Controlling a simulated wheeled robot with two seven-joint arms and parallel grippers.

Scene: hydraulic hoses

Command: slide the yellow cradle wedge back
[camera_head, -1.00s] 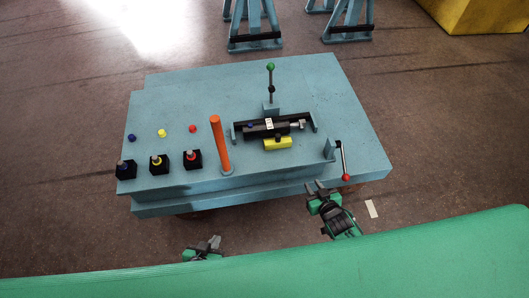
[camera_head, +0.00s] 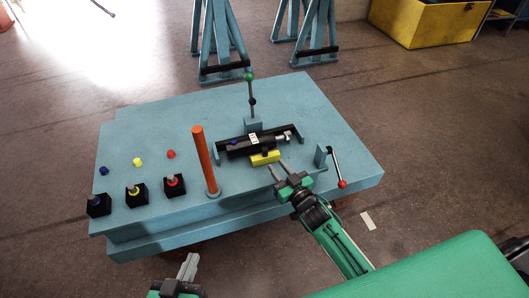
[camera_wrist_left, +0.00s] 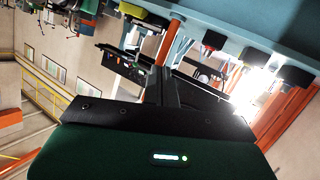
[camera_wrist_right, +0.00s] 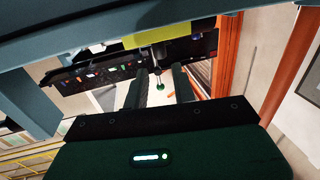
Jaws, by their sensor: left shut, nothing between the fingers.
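The yellow cradle wedge (camera_head: 266,158) lies on the blue table at the front side of the black cylinder (camera_head: 250,143), which rests in a dark cradle. In the right wrist view, the wedge (camera_wrist_right: 160,35) shows at the top, beyond the fingers. My right gripper (camera_head: 278,169) is open and empty, its fingertips just in front of the wedge; I cannot tell whether they touch it. My left gripper (camera_head: 188,266) is shut and empty, low in front of the table. In the left wrist view its fingers (camera_wrist_left: 163,62) are together.
An orange post (camera_head: 205,160) stands left of the cradle. A red-knobbed lever (camera_head: 338,170) is to its right, and a green-knobbed lever (camera_head: 251,95) behind it. Black blocks with coloured rings (camera_head: 137,193) line the left front. The blue tabletop (camera_head: 325,120) is clear at back right.

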